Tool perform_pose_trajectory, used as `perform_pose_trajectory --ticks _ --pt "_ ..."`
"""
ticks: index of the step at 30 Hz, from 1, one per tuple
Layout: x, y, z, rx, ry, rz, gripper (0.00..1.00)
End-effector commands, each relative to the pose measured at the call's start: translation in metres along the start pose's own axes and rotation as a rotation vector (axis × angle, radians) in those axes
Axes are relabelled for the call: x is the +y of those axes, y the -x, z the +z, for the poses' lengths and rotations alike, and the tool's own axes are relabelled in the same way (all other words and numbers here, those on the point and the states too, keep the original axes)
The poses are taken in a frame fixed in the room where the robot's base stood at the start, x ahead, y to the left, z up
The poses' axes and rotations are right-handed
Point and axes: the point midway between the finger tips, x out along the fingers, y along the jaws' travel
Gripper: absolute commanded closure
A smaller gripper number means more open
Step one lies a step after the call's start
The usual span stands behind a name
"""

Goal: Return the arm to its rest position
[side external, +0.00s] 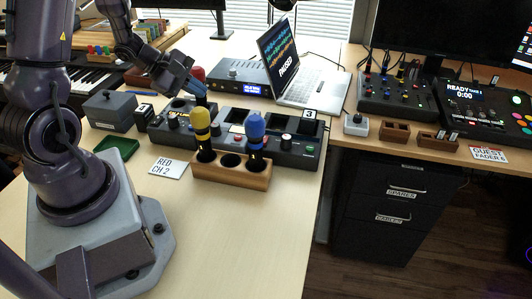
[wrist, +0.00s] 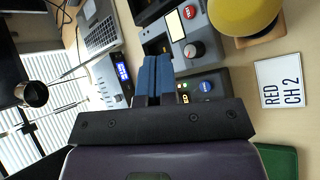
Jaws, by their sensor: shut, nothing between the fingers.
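My gripper (side external: 200,92) hangs above the left grey dock unit (side external: 160,135), at the back of the table, angled down and to the right. Its blue fingers (wrist: 153,75) lie together in the wrist view and hold nothing. A red round top (side external: 198,73) shows just behind the gripper, partly hidden by it. A yellow-topped microphone (side external: 200,119) and a blue-topped microphone (side external: 256,128) stand upright in a wooden holder (side external: 231,180), with an empty hole between them. The yellow top also shows in the wrist view (wrist: 243,14).
A card reading RED CH 2 (side external: 167,168) lies in front, beside a green tray (side external: 117,148) and a grey box (side external: 108,111). A laptop (side external: 310,85) and a display unit (side external: 240,78) stand behind. The front right of the table is clear.

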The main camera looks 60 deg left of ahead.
Motion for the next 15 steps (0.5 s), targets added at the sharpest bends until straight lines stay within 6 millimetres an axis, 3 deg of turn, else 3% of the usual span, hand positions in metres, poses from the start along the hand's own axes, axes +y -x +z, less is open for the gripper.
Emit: perform_pose_trajectory --ticks 1,3,6,10,15 --pt "0.007 0.002 0.031 -0.057 -0.107 -0.032 1.00" --pt "0.007 0.006 0.074 -0.133 -0.277 -0.097 1.00" --pt "-0.001 0.019 0.128 -0.216 -0.539 -0.198 1.00" --pt "-0.020 0.043 0.179 -0.265 -0.895 -0.316 1.00" --pt "-0.043 0.078 0.216 -0.219 -1.372 -0.426 1.00"
